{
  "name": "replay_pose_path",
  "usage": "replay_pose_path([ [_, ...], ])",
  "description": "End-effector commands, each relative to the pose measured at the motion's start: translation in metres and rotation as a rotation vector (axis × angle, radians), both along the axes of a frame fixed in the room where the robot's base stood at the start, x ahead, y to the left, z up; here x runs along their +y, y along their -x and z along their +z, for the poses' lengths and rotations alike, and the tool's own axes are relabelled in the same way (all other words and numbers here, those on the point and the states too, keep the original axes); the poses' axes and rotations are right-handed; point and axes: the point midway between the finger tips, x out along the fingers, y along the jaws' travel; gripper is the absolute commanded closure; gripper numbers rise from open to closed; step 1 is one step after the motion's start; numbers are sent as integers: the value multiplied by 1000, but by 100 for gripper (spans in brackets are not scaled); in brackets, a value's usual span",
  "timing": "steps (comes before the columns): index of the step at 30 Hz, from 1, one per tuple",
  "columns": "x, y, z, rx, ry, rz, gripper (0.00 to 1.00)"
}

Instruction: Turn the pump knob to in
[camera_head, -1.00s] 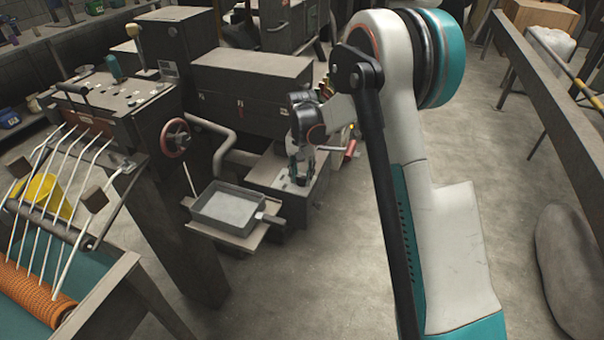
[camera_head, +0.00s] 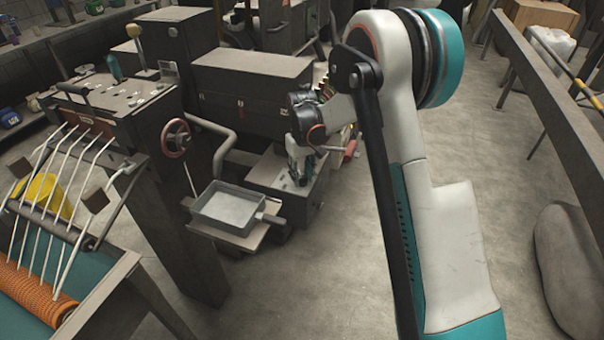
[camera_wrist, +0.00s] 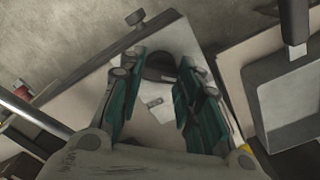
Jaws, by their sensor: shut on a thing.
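The pump knob (camera_wrist: 160,66) is a dark round knob, seen between my fingertips in the wrist view. It sits on a grey plate with a small pale label (camera_wrist: 153,102) beside it. My gripper (camera_wrist: 157,76) has its teal fingers on either side of the knob and is shut on it. In the head view my gripper (camera_head: 299,180) is down at the top of the low grey pump box (camera_head: 312,196). There the knob is mostly hidden by the fingers. I cannot read the label or tell which setting the knob points to.
A shallow grey tray (camera_head: 229,225) on a shelf stands close to the left of the pump box. A red handwheel (camera_head: 175,138) is on the machine further left. A red-ended handle (camera_head: 350,150) is just right of my gripper.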

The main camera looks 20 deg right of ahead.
Motion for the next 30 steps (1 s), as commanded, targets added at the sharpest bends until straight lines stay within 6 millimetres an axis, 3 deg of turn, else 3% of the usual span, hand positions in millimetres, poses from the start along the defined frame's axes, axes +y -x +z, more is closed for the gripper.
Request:
replay_pose_path([
  [21,0,0,0,0,0,74,92],
  [22,0,0,0,0,0,74,62],
  [24,0,0,0,0,0,74,48],
  [30,0,0,0,0,0,73,48],
])
